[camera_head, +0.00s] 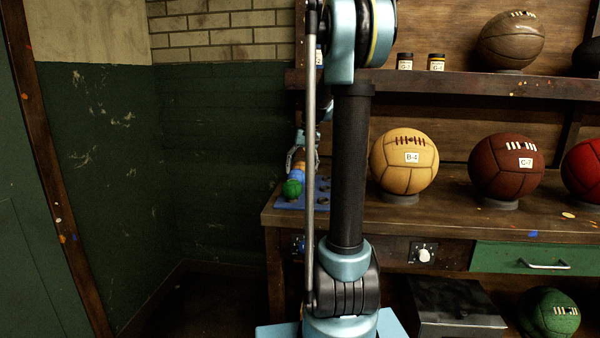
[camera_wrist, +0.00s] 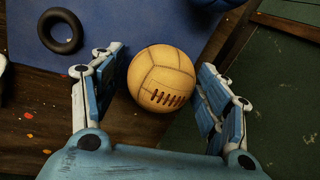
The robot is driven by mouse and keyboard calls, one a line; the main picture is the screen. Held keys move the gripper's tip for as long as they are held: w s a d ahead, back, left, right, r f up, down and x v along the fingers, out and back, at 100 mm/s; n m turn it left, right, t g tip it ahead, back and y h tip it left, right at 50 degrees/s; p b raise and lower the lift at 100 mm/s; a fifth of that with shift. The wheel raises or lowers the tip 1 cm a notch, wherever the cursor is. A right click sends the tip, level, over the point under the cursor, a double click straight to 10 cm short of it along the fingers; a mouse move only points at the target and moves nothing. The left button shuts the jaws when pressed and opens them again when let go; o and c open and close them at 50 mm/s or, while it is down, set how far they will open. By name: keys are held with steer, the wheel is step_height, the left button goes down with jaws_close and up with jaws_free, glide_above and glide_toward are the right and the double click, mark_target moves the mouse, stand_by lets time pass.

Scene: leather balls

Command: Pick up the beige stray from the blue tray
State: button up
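The beige ball (camera_wrist: 161,78), with dark lacing, shows in the wrist view between the two fingers of my gripper (camera_wrist: 162,62). Narrow gaps show between the ball and the fingers on both sides. My gripper is open. The blue tray (camera_wrist: 105,22) lies behind and above the ball in that picture; I cannot tell if the ball rests on it. In the head view the blue tray (camera_head: 288,205) is at the left end of the bench, and my gripper (camera_head: 299,160) is over it, partly hidden by my arm.
A black ring (camera_wrist: 60,31) lies on the tray, and a blue object (camera_wrist: 214,4) is at the top edge. In the head view a green ball (camera_head: 292,188) sits on the tray. A tan ball labelled B-4 (camera_head: 404,168) stands to the right on the bench (camera_head: 440,205).

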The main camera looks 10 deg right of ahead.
steer(key=c, duration=0.7)
